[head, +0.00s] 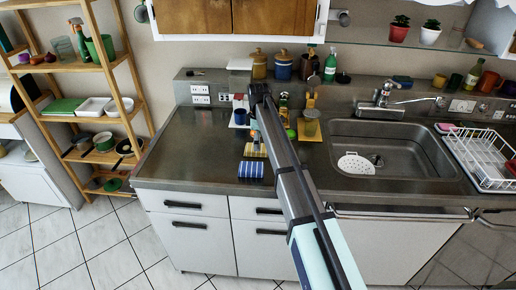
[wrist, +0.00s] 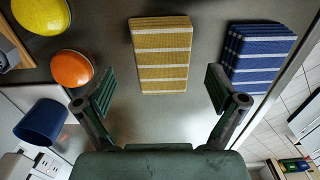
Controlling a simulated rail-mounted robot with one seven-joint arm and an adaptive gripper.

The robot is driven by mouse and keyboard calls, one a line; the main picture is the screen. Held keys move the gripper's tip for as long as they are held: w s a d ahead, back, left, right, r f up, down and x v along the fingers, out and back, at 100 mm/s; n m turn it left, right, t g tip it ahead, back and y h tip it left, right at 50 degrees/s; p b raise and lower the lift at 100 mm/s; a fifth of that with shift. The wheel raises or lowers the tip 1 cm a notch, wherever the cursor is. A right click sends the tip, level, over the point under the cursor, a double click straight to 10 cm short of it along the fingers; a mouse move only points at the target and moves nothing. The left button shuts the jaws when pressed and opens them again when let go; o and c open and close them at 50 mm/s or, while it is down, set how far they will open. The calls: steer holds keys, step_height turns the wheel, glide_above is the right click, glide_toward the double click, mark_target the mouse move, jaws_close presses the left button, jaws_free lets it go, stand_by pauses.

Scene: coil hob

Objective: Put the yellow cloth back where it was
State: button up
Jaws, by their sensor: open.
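The yellow cloth (wrist: 162,55), folded and white-striped, lies flat on the counter in the wrist view. In the head view the yellow cloth (head: 254,150) shows just behind the folded blue striped cloth (head: 250,171), partly hidden by my arm. In the wrist view the blue cloth (wrist: 262,55) lies to the right of the yellow one, with a narrow gap. My gripper (wrist: 160,90) is open and empty, its fingers spread to either side of the yellow cloth's near end. Its height above the counter is hard to tell. In the head view my arm hides the fingertips.
An orange round thing (wrist: 72,69), a yellow one (wrist: 42,14) and a blue cup (wrist: 42,122) are left of the gripper in the wrist view. The sink (head: 384,150) is to the right. The counter's left part (head: 190,145) is clear.

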step_height(320, 180, up, 9)
steer(key=b, duration=0.1)
steer(key=shift+f+b, duration=0.2)
steer(key=shift+b, duration=0.2)
